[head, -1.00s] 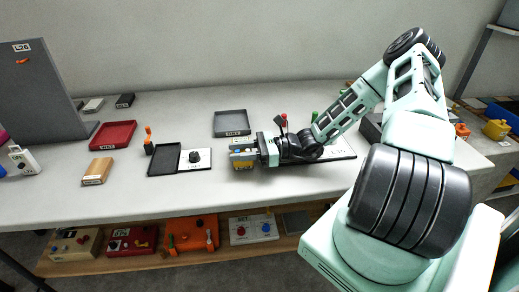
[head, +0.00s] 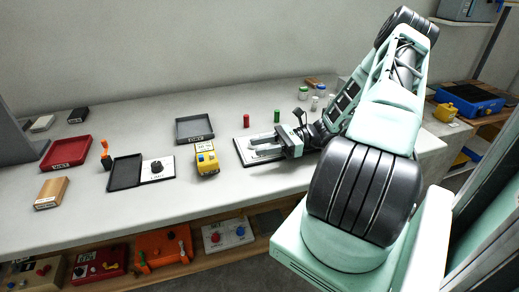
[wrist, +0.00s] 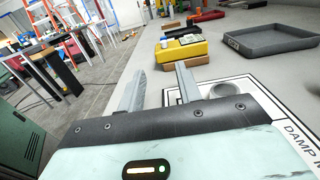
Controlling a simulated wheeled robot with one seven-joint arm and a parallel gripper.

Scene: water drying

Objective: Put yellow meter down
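The yellow meter (head: 207,160) stands on the table, between the black tray with the dial plate and the white board. It is free of my gripper. In the wrist view the yellow meter (wrist: 181,51) lies beyond the fingertips, with a pale item on top. My gripper (head: 250,149) is open and empty, low over the white board and to the right of the meter. In the wrist view its two fingers (wrist: 161,75) are apart with nothing between them.
The white board (head: 243,157) under my gripper has a partly hidden label reading "DAMP M". A grey tray (head: 194,128) sits behind the meter. A black tray (head: 124,173) and a dial plate (head: 158,169) lie left of it. Red (head: 246,121) and green (head: 277,116) cylinders stand behind the board.

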